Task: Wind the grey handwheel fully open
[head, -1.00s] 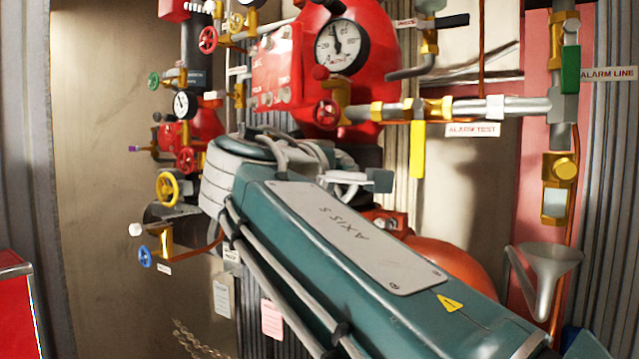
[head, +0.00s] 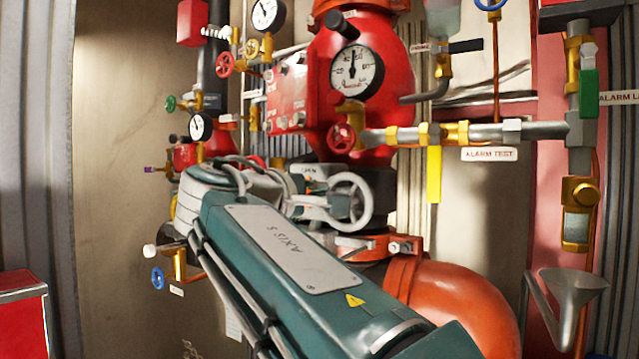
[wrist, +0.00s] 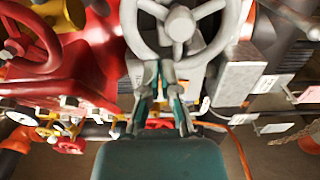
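The grey handwheel (head: 367,202) is at the middle of the head view, on the pipework below the red valve body. In the wrist view its rim and spoked hub (wrist: 178,25) fill the top centre. My gripper (wrist: 160,68) points up at the lower rim, with a gap showing between its two fingertips. The tips overlap or nearly meet the rim in the picture; I cannot tell whether they touch. In the head view my forearm and wrist hide part of the area left of the wheel.
The red valve body (head: 395,75) with a pressure gauge (head: 357,72) stands above the wheel. A brass and grey test pipe (head: 485,132) runs right. An orange pipe elbow (head: 460,300) is below. A blue handwheel (head: 158,278) is lower left.

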